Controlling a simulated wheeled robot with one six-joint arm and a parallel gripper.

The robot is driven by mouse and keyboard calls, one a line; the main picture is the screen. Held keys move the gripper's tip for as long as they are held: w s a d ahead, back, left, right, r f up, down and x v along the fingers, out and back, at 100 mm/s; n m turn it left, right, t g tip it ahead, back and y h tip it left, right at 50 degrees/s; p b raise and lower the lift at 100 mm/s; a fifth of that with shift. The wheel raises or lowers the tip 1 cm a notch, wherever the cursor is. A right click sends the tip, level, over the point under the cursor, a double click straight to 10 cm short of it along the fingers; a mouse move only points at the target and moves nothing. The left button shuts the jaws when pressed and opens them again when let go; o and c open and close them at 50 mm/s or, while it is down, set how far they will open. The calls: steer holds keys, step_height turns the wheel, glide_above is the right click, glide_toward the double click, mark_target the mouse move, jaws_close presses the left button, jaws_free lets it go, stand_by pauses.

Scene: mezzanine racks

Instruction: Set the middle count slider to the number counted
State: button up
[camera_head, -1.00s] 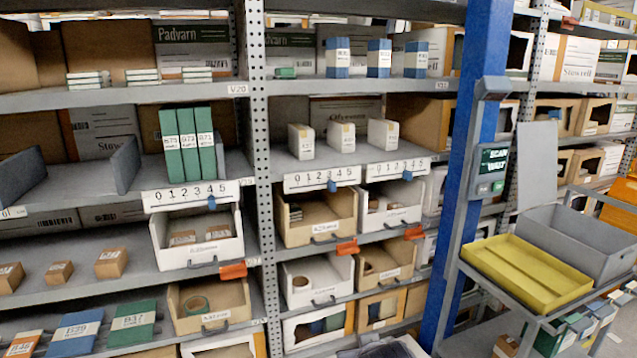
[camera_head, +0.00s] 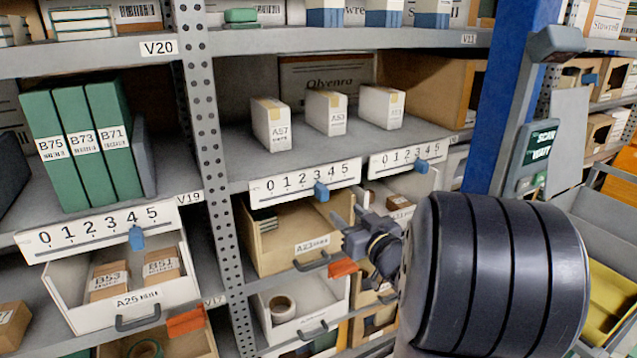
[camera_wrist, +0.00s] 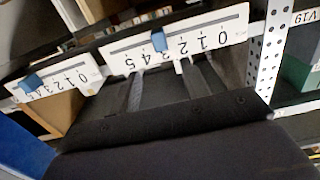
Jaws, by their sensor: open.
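The middle count slider (camera_head: 305,181) is a white 0-to-5 scale on a shelf edge. Its blue knob (camera_head: 321,192) sits near the 3. In the wrist view the scale is upside down, with the knob (camera_wrist: 159,40) above the gap between my fingertips. Three white boxes stand on the shelf above: A57 (camera_head: 271,125), A53 (camera_head: 326,113) and a third (camera_head: 381,107) with a partly unreadable label. My gripper (camera_head: 352,208) is open and empty, just below and right of the knob; it also shows in the wrist view (camera_wrist: 160,74). I cannot tell whether a finger touches the scale.
Another slider (camera_head: 105,228) is at left below green binders (camera_head: 82,145), and one (camera_head: 407,158) at right. A perforated post (camera_head: 205,160) and a blue column (camera_head: 512,90) flank the bay.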

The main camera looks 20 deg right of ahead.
mark_target(325, 193)
steer(key=w+p, duration=0.1)
steer(key=w, duration=1)
steer(key=shift+a, duration=0.15)
steer(key=shift+s, duration=0.1)
steer(key=shift+c, duration=0.5)
jaws_close()
